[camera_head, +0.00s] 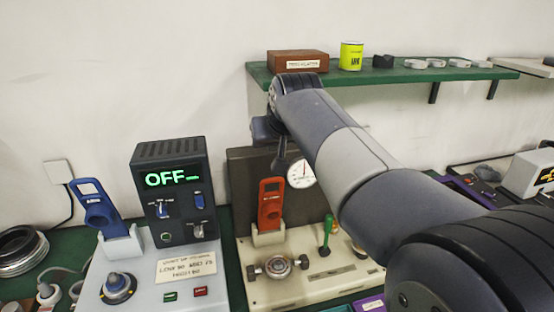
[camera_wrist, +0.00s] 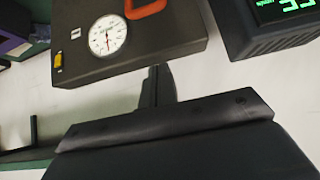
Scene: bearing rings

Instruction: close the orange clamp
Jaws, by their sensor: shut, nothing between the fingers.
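The orange clamp (camera_head: 270,203) stands upright in a pale holder on the beige test unit, left of the round gauge (camera_head: 302,172). In the wrist view only a curved end of the orange clamp (camera_wrist: 147,9) shows at the top edge; the rest is out of frame. My gripper (camera_head: 281,162) hangs above the orange clamp, slightly to its right, and appears apart from it. In the wrist view my gripper (camera_wrist: 156,80) is shut and empty, its fingers pointing toward the dark gauge panel (camera_wrist: 160,52).
A control box (camera_head: 172,190) reading OFF and a blue clamp (camera_head: 95,208) stand left. A round knobbed fitting (camera_head: 277,267) and a green-handled part (camera_head: 327,232) are on the test unit's front. A green shelf (camera_head: 340,78) with a brown box (camera_head: 298,61) is behind my arm.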

